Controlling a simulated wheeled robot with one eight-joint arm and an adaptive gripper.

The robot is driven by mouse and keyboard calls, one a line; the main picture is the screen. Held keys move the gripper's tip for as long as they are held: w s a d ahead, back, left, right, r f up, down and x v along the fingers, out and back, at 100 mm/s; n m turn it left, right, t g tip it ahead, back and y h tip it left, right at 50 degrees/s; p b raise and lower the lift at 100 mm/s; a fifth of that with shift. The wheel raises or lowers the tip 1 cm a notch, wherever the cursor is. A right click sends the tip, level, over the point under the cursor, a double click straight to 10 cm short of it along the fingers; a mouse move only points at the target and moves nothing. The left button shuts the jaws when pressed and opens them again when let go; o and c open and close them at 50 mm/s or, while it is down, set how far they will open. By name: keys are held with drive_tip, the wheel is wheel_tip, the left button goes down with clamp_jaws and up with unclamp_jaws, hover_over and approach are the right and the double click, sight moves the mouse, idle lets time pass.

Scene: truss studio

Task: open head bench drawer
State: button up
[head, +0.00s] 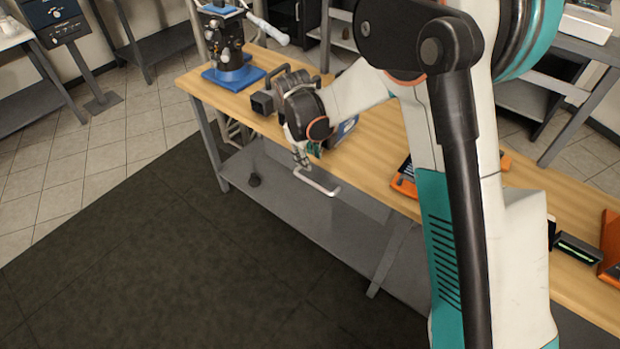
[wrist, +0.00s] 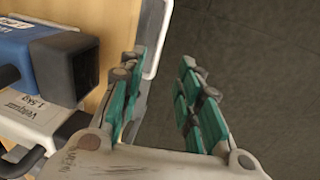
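The wooden-topped bench (head: 225,92) runs from the upper left to the lower right in the head view. A pale U-shaped drawer handle (head: 318,184) juts out at its front edge, just below the top. The drawer's front is hidden from view. My gripper (head: 303,158) is just above the handle, pointing down. In the wrist view my gripper (wrist: 160,105) has its two teal-padded fingers apart, with dark floor showing between them. The pale handle bar (wrist: 160,35) passes behind the left finger; I cannot tell whether it touches it.
A dark machine on a blue base (head: 232,76) stands at the bench's far left end. A blue tool (wrist: 60,62) lies on the bench beside my gripper. An orange tray (head: 405,185) lies farther right. The dark floor mat (head: 170,240) in front of the bench is clear.

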sight(314, 183)
drive_tip(key=f+b, duration=0.1)
drive_tip(key=f, duration=0.3)
drive_tip(key=w+d+f+b, duration=0.1)
drive_tip(key=f+b, duration=0.1)
drive_tip(key=f, duration=0.3)
drive_tip(key=w+f+b, duration=0.1)
drive_tip(key=f+b, duration=0.1)
drive_tip(key=f, duration=0.2)
drive_tip(key=shift+d+f, duration=0.25)
drive_tip(key=shift+d, duration=0.05)
clamp_jaws()
